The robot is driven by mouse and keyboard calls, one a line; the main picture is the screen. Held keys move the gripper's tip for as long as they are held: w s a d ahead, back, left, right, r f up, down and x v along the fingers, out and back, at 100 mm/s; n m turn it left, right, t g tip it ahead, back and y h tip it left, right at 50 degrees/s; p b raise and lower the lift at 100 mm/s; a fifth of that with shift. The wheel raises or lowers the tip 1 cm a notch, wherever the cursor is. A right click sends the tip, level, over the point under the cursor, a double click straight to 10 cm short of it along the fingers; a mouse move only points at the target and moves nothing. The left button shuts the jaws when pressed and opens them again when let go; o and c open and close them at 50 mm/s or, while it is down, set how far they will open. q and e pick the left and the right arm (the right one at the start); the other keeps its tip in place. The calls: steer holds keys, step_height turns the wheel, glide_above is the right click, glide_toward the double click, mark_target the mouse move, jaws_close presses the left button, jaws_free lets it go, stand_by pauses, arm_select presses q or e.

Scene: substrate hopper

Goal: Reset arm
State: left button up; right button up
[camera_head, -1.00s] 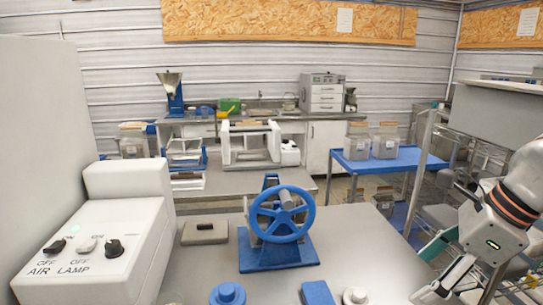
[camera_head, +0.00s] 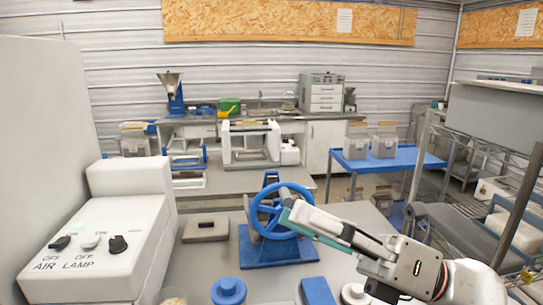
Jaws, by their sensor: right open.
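My right gripper (camera_head: 328,250) reaches in from the lower right over the grey worktop (camera_head: 345,262). It is open and I see nothing between its fingers. Its upper, teal-padded finger overlaps the right side of the blue handwheel (camera_head: 262,197) in the picture; I cannot tell whether they touch. The handwheel stands upright on a blue base (camera_head: 262,250), partly hidden behind the finger. My left gripper is not in view.
A white control box (camera_head: 95,255) with AIR and LAMP knobs stands at the left. A grey block (camera_head: 205,229), a blue round knob (camera_head: 228,291) and a blue block (camera_head: 317,291) are on the worktop. A wire rack (camera_head: 515,215) stands at the right.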

steer(key=w+d+f+m+t+h, duration=0.4)
steer(key=w+d+m+t+h, duration=0.35)
steer(key=m, duration=0.55)
steer(key=w+d+f+m+t+h, duration=0.4)
steer(key=d+m+t+h, duration=0.55)
steer(key=m, duration=0.35)
steer(key=s+d+f+m+g+h, duration=0.25)
steer(key=d+f+m+h, duration=0.2)
steer(key=f, duration=0.55)
steer(key=s+d+f+m+g+h, duration=0.1)
steer(key=d+f+m+g+h, duration=0.25)
steer(key=d+f, duration=0.45)
steer(key=s+d+f+m+g+h, duration=0.1)
steer(key=s+d+f+m+g, duration=0.15)
steer(key=s+f+g, duration=1.05)
steer(key=a+f+m+t+y+b, duration=0.1)
steer(key=a+f+t+y+b, duration=0.1)
steer(key=a+f, duration=0.3)
steer(key=s+a+f+t+y+b, duration=0.1)
steer(key=a+f, duration=0.4)
steer(key=f, duration=0.8)
steer(key=a+f+m+t+y+b, duration=0.1)
steer(key=a+f+t+y+b, duration=0.2)
steer(key=f, duration=0.6)
steer(key=a+t+b, duration=0.1)
steer(key=a, duration=0.1)
steer(key=shift+s+a+m+t+y, duration=0.25)
steer(key=shift+a+m+t+y, duration=0.05)
steer(key=shift+a+m+y, duration=0.1)
